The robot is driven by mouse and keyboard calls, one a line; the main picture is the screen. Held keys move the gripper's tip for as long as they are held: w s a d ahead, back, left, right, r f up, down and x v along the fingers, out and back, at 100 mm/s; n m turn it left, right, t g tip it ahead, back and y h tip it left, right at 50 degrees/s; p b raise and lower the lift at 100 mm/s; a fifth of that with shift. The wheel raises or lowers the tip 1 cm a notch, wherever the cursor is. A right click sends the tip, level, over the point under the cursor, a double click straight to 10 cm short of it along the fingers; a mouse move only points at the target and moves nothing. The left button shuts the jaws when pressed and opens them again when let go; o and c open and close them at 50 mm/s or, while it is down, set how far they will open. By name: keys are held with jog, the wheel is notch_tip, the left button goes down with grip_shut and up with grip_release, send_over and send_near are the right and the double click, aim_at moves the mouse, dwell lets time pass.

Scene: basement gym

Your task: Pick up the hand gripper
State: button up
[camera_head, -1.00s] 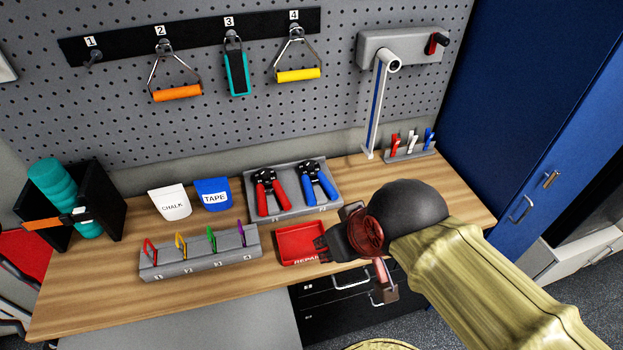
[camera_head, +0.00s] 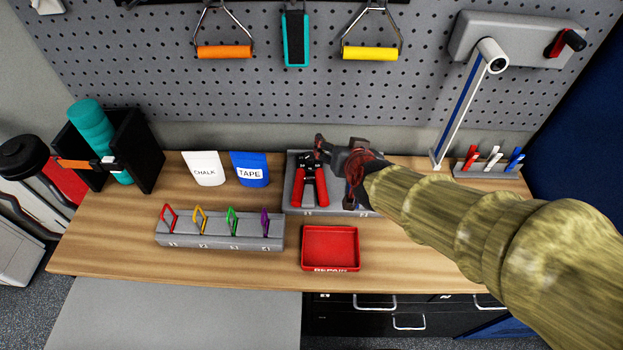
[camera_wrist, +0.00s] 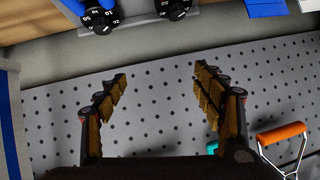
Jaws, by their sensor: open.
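A red-handled hand gripper (camera_head: 309,186) with a black head lies in a grey tray (camera_head: 297,208) at the back of the bench. A blue-handled one is hidden behind my gripper (camera_head: 330,148) in the head view. In the wrist view, the black dial head of the blue one (camera_wrist: 100,20) and another black dial head (camera_wrist: 173,8) show at the top edge, cut off. My gripper (camera_wrist: 161,75) is open and empty, above the tray by the head of the red hand gripper. Its fingers point toward the pegboard in the wrist view.
The pegboard (camera_head: 180,105) rises right behind the tray, with orange (camera_head: 224,52) and yellow (camera_head: 370,53) handles hanging above. A red tray (camera_head: 330,270), a clip rack (camera_head: 220,243) and pouches (camera_head: 203,170) are nearby. A lever arm (camera_head: 468,105) stands at right.

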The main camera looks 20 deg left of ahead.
aim_at(310, 158)
jog(key=shift+o, duration=1.2)
jog(key=w+a+f+t, duration=0.1)
jog(key=a+f, duration=0.5)
jog(key=f, duration=0.1)
jog(key=shift+w+a+f+h+b, duration=0.2)
jog(key=shift+w+f+h+b, duration=0.1)
jog(key=shift+h+b, duration=0.15)
jog(key=shift+t+h, duration=0.55)
jog(key=shift+t, duration=0.35)
jog(key=f, duration=0.1)
jog(key=a+f, duration=0.1)
jog(key=f, duration=0.1)
jog(key=a+f, duration=0.1)
jog(key=shift+s+a+f+b, duration=0.1)
jog(key=shift+s+f+b, duration=0.1)
jog(key=shift+b, duration=0.1)
jog(key=shift+w+f, duration=0.1)
jog(key=shift+f, duration=0.15)
jog(key=b+x, duration=0.3)
jog(key=x, duration=0.4)
jog(key=shift+f, duration=0.1)
jog(key=shift+w, duration=0.25)
jog(key=c, duration=0.3)
jog(key=c, duration=1.5)
